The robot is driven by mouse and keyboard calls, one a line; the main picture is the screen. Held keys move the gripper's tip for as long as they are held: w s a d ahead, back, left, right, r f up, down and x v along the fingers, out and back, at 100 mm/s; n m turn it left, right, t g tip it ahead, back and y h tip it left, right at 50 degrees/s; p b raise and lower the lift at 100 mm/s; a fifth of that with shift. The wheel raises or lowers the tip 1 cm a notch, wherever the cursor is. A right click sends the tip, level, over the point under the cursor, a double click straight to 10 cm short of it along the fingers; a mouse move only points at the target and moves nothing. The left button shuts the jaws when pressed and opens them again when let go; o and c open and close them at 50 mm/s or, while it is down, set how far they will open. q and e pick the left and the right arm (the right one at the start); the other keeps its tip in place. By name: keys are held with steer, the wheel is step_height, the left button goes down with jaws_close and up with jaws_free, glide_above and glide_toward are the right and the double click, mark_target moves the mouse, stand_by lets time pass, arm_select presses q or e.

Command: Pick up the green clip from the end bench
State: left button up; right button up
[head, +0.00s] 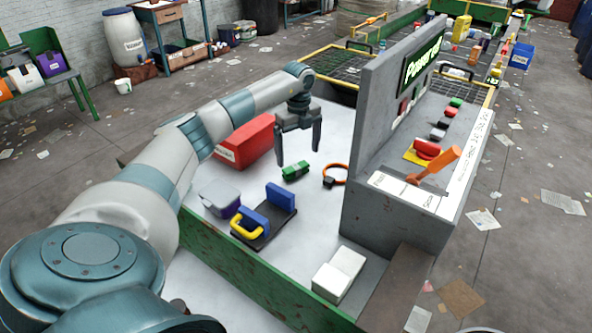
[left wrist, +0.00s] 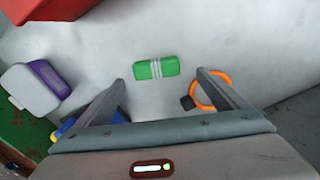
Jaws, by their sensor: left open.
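The green clip (head: 294,172) lies on the white top of the end bench (head: 290,220), near its middle. It has pale bands across its middle in the left wrist view (left wrist: 157,68). My left gripper (head: 298,152) is open and empty, pointing down above the bench close to the clip. In the left wrist view the two fingers (left wrist: 160,82) stand apart, with the clip beyond and between their tips, not touching. My right gripper is in neither view.
An orange ring (head: 335,175) lies right of the clip. A red box (head: 245,142) stands behind left. A purple tub with grey lid (head: 220,196) and a blue-and-yellow fixture (head: 262,216) are nearer. A grey control console (head: 400,150) rises at the right.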

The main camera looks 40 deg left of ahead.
mark_target(296, 166)
arm_select(q)
steer(key=f, duration=0.1)
steer(key=f+p, duration=0.1)
steer(key=f, duration=0.2)
steer(key=shift+s+a+p, duration=0.2)
steer(key=shift+s+p, duration=0.1)
steer(key=shift+p, duration=0.1)
steer(key=shift+f, duration=0.3)
steer(key=c, duration=1.1)
steer(key=shift+c, duration=0.2)
steer(key=shift+r, duration=0.15)
